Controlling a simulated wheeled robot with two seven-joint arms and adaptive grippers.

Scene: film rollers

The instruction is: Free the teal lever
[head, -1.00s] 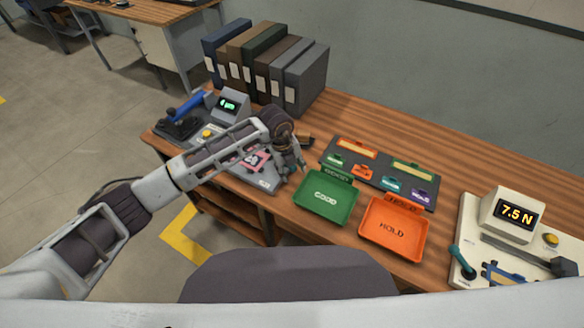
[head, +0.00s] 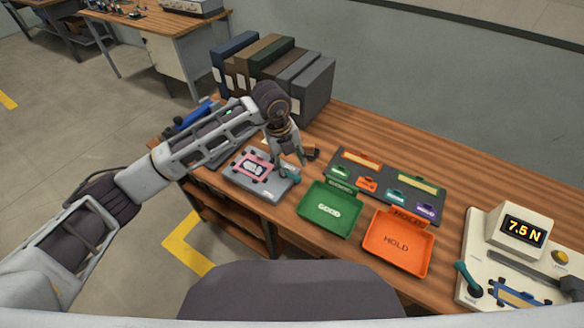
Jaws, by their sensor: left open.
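A teal lever (head: 292,175) shows at the right end of the grey fixture (head: 268,188), partly behind my gripper. A pink-framed piece (head: 253,167) lies on that fixture. My left gripper (head: 289,166) is open, pointing down at the teal lever; whether its fingers touch the lever I cannot tell. A second teal lever (head: 466,277) stands on the cream tester (head: 490,235) at the right, far from my gripper. My right gripper is not in view.
A green GOOD tray (head: 330,226) and an orange HOLD tray (head: 397,263) sit right of the fixture. Behind them is a dark board (head: 385,170) with coloured tags. Binders (head: 318,92) stand at the back. My left forearm covers part of the left device.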

